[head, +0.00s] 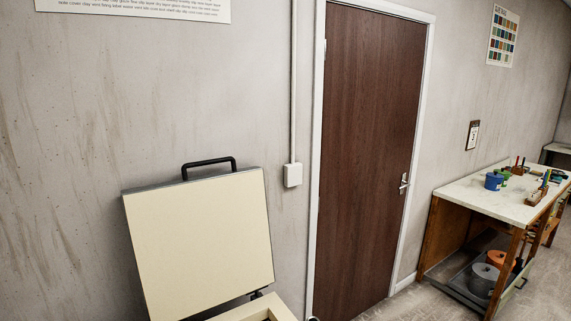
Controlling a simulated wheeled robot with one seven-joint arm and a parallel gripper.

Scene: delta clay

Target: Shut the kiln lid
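The kiln lid (200,243) stands raised and open, tilted back toward the wall, with its pale cream inner face toward me. A black bar handle (209,163) sticks up from its top edge. Only a corner of the kiln body's cream rim (262,308) shows at the bottom edge, with a dark hinge or stay (256,296) beside the lid's lower right corner. The rest of the kiln is cut off by the frame. My gripper is not in view.
A closed brown door (370,150) is right of the kiln. A worktable (510,195) with blue and green pots and tools stands at the far right, with buckets (483,280) on its lower shelf. Bare floor (425,302) shows before the door.

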